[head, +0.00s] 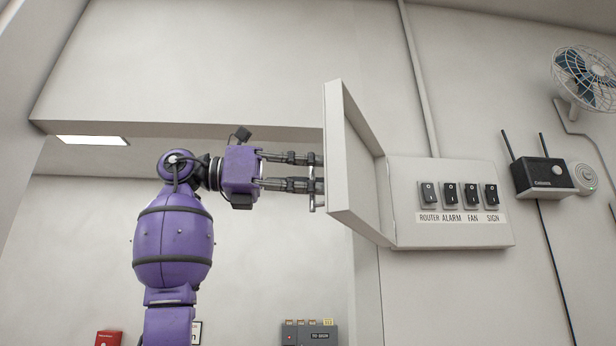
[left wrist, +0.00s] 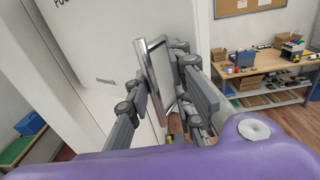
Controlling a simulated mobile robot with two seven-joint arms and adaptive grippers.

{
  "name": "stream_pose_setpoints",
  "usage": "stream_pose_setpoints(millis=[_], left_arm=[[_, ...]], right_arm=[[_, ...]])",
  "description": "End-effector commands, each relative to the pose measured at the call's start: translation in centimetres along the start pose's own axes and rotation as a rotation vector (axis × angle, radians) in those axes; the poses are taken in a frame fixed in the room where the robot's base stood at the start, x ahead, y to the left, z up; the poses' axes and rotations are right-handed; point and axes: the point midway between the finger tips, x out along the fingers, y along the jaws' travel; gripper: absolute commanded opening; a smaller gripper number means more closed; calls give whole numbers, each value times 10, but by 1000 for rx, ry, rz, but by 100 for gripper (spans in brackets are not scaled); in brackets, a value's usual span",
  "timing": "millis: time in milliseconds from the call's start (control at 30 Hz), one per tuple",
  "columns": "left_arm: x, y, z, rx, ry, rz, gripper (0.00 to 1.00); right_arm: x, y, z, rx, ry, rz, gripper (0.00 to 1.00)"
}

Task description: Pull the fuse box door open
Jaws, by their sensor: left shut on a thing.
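The fuse box (head: 450,236) is a pale box on the wall in the head view. Its door (head: 340,160) stands swung open to the left, roughly at a right angle to the wall. Inside are several black switches (head: 450,195) labelled ROUTER, ALARM, FAN and SIGN. My left gripper (head: 315,172) is at the door's outer face, shut on the metal handle (head: 313,195). The left wrist view shows the handle (left wrist: 154,80) as a metal bar between the fingers (left wrist: 160,95). My right gripper is in neither view.
A black router (head: 542,176) with two antennas, a round white device (head: 584,178) and a blue fan (head: 585,78) are on the wall at right. A wall opening lies behind my left arm. The left wrist view shows a shelf table (left wrist: 265,75) with boxes.

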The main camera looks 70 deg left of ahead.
Motion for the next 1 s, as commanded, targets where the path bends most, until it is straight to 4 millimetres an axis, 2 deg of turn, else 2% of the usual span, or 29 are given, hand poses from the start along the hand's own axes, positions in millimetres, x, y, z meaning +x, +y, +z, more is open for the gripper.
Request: stream_pose_setpoints(millis=[100,133,200,767,867,1000], left_arm=[[1,4,2,-12,-12,10,0],[1,4,2,-12,-12,10,22],[1,4,2,-11,-12,9,28],[1,3,0,-5,-3,7,28],[-8,3,1,-5,-5,7,28],[-34,2,2,-4,-9,8,28]], right_arm=[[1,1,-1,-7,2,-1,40],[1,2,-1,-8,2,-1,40],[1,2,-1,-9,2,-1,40],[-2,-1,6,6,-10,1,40],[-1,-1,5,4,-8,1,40],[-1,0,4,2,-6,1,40]])
